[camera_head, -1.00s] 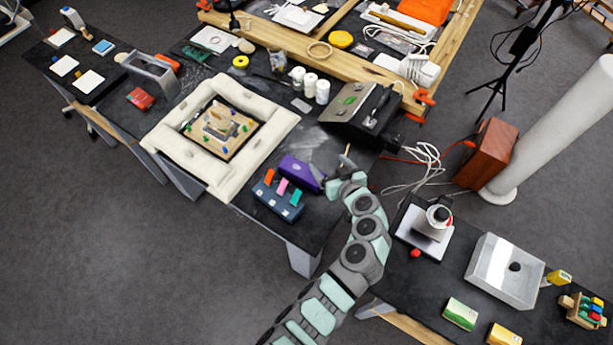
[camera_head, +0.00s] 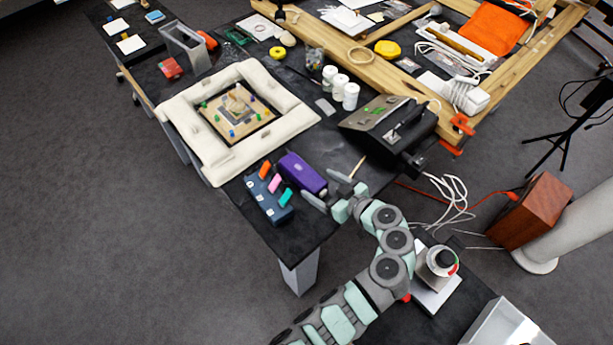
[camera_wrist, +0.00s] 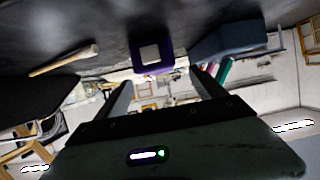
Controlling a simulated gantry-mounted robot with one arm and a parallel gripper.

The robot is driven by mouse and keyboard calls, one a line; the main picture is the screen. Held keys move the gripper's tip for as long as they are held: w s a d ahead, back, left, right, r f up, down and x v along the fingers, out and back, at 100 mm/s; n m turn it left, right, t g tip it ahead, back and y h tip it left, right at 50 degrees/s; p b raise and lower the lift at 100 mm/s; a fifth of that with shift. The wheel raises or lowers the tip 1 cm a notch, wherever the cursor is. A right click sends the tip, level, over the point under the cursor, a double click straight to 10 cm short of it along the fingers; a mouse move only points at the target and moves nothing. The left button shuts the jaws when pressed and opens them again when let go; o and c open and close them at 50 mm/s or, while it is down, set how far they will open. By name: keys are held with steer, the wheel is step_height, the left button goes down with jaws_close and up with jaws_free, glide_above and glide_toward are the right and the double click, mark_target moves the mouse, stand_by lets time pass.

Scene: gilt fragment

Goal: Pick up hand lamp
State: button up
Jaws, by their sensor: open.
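The purple boxy thing (camera_head: 302,174), which looks like the hand lamp, lies on the dark bench near its front corner. In the wrist view the purple thing (camera_wrist: 168,57) shows end-on, with a pale square face, ahead of the fingers. My gripper (camera_head: 328,190) is open, just right of the purple thing's near end in the head view. In the wrist view my gripper (camera_wrist: 162,82) has its two fingers spread with nothing held between them. The purple thing appears beyond the fingertips; the exact gap is hard to tell.
A blue block with coloured tabs (camera_head: 268,197) lies close left of the purple thing. A wooden-handled tool (camera_head: 357,167) lies close right. A dark metal box (camera_head: 388,120) stands behind. A cream padded frame (camera_head: 190,138) fills the bench to the left.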

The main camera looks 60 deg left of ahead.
mark_target(312, 180)
steer(key=x, duration=0.5)
steer(key=p+x, duration=0.1)
steer(key=x, duration=0.1)
steer(key=shift+a+f, duration=0.2)
steer(key=shift+f, duration=0.15)
steer(key=shift+w, duration=0.1)
jaws_close()
stand_by(0.5)
